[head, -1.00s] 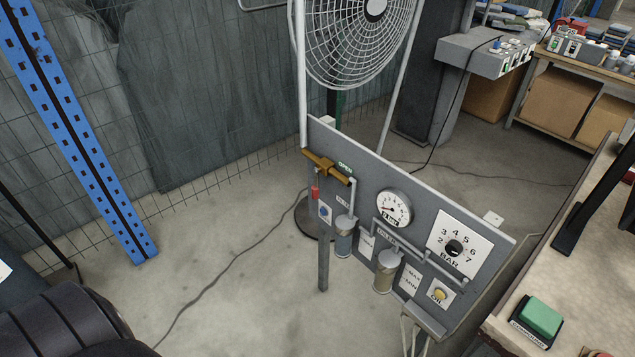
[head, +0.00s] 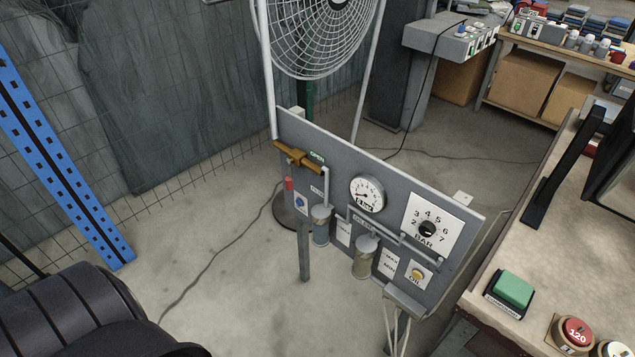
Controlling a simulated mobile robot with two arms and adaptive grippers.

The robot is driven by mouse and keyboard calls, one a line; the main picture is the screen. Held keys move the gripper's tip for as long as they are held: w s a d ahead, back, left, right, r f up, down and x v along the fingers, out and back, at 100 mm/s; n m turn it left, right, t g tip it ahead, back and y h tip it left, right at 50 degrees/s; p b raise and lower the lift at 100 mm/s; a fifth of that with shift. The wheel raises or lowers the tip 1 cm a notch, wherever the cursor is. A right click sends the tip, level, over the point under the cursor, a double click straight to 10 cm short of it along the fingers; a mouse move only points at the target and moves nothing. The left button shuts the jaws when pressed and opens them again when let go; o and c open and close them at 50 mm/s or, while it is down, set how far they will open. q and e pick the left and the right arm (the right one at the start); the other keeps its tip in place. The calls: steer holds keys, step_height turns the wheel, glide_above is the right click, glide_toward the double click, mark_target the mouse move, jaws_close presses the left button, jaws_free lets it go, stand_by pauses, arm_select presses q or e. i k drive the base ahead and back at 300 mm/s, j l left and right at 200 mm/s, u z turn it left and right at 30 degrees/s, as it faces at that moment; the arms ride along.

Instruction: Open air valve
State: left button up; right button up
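The air valve (head: 297,157) is a brass-coloured valve with a bar-like handle, at the upper left of a grey upright panel (head: 395,187). A small red part (head: 290,184) hangs below the valve. A round pressure gauge (head: 367,194) and a "BAR" dial plate (head: 434,225) are further right on the panel. Neither gripper shows.
A large fan (head: 322,35) stands behind the panel. A workbench (head: 530,250) with a green block (head: 513,289) is close on the right. A blue rack post (head: 65,170) stands at left.

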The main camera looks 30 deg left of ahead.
mark_target(288, 180)
steer(key=j+z, duration=0.3)
steer(key=z, duration=0.2)
steer(key=i+j+z, duration=0.1)
steer(key=j+z, duration=0.25)
steer(key=z, duration=0.15)
steer(key=j+z, duration=0.3)
steer(key=z, duration=0.15)
steer(key=k+j+z, duration=0.15)
steer(key=z, duration=0.35)
steer(key=j, duration=0.15)
